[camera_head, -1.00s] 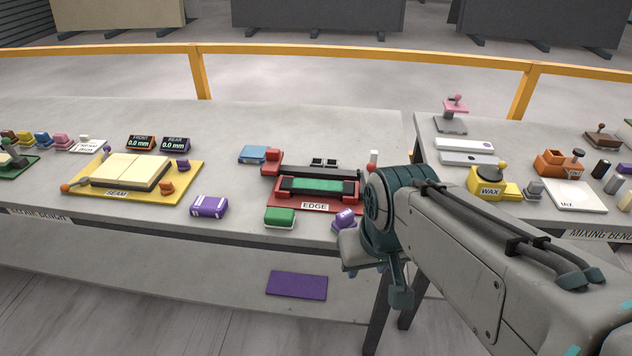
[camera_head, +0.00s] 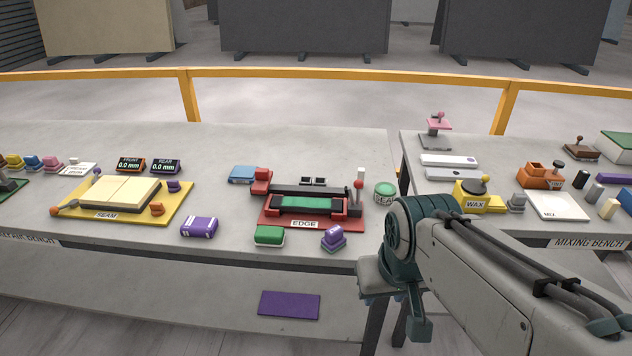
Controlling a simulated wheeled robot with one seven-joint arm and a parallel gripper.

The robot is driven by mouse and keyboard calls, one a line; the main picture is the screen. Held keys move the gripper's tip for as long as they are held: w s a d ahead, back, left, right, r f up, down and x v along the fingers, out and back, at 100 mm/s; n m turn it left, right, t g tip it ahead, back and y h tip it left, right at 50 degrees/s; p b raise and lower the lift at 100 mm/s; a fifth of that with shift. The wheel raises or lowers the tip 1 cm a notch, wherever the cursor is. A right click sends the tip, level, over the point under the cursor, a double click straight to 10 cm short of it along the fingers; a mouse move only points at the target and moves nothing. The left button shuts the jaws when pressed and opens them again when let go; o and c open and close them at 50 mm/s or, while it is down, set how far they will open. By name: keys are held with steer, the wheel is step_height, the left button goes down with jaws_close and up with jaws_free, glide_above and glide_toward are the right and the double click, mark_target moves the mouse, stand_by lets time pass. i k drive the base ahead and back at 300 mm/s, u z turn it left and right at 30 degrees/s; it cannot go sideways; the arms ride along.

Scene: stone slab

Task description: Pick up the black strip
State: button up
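A long black bar (camera_head: 310,190) lies along the back of the red EDGE fixture (camera_head: 349,226), on the bench behind a green strip (camera_head: 312,204). It may be the black strip, but I cannot tell for sure. My arm comes in from the lower right, and its joint sits in front of the bench, right of the EDGE fixture. I cannot make out any gripper fingers; only arm links show, well apart from the black bar.
Near the fixture are a green block (camera_head: 269,235), purple blocks (camera_head: 199,227), a blue block (camera_head: 242,173) and a round green-topped tin (camera_head: 384,191). A yellow SEAM board (camera_head: 125,214) lies left. The mixing bench (camera_head: 500,215) stands right, past a gap. A purple plate (camera_head: 289,305) lies below.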

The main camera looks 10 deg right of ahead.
mark_target(286, 203)
steer(key=u, duration=0.25)
steer(key=i, duration=0.85)
steer(key=u, duration=0.5)
